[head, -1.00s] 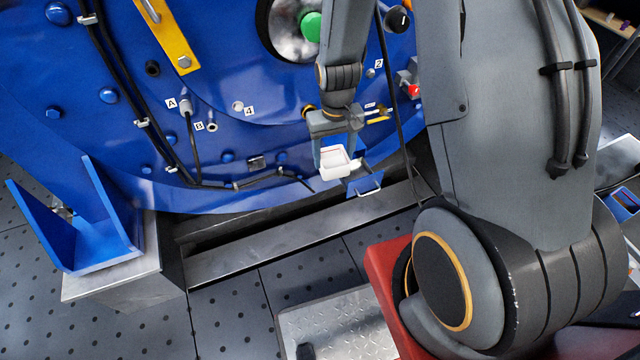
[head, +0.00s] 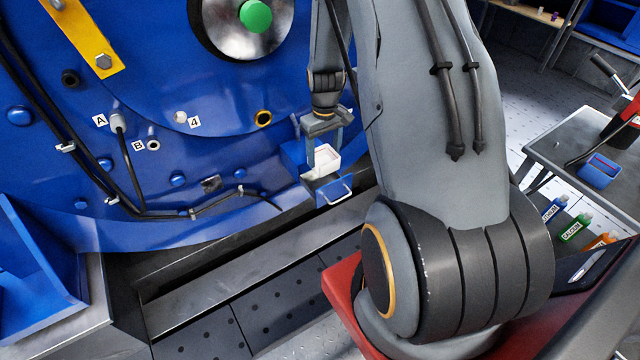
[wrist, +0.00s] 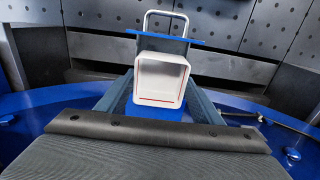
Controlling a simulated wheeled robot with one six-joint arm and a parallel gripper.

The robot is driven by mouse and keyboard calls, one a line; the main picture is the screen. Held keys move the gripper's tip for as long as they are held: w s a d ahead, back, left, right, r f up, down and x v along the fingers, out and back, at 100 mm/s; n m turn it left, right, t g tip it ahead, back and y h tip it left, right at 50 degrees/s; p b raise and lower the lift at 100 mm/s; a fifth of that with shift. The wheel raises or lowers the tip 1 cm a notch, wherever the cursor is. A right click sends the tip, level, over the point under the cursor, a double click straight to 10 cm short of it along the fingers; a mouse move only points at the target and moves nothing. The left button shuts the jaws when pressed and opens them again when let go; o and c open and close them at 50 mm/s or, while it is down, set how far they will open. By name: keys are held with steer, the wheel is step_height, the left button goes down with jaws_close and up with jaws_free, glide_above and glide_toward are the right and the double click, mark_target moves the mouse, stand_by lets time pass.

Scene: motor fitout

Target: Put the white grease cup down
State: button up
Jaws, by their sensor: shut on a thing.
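The white grease cup (head: 324,163) is a small square cup with an open top. It also shows in the middle of the wrist view (wrist: 161,62). My gripper (head: 318,152) is shut on it, with one finger on either side in the wrist view (wrist: 158,98). The cup overlaps the holder in both views. I cannot tell whether its base touches it.
The blue motor housing (head: 240,170) fills the left, with a black cable (head: 125,165) and ports. A metal rail (head: 230,285) runs below. At right stands a table (head: 575,140) with a blue bin (head: 600,170); several coloured bottles (head: 575,228) are near it.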

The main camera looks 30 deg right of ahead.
step_height(320, 180, down, 8)
steer(key=shift+f, duration=0.25)
steer(key=shift+f, duration=0.1)
steer(key=o, duration=1)
steer(key=shift+o, duration=0.2)
step_height(320, 180, up, 12)
steer(key=shift+f, duration=0.1)
steer(key=shift+a+r, duration=0.15)
steer(key=shift+r, duration=0.2)
steer(key=s+a+r, duration=0.4)
steer(key=a+r, duration=0.1)
steer(key=r, duration=0.3)
steer(key=s+a+r, duration=0.4)
steer(key=a+r, duration=0.1)
steer(key=r, duration=0.2)
steer(key=s+a+r, duration=0.3)
steer(key=s+a, duration=0.1)
steer(key=s, duration=0.3)
steer(key=s+a+r, duration=0.4)
steer(key=s, duration=0.2)
steer(key=shift+s+a+r+m, duration=0.25)
steer(key=shift+s+m, duration=0.05)
steer(key=shift+s, duration=0.05)
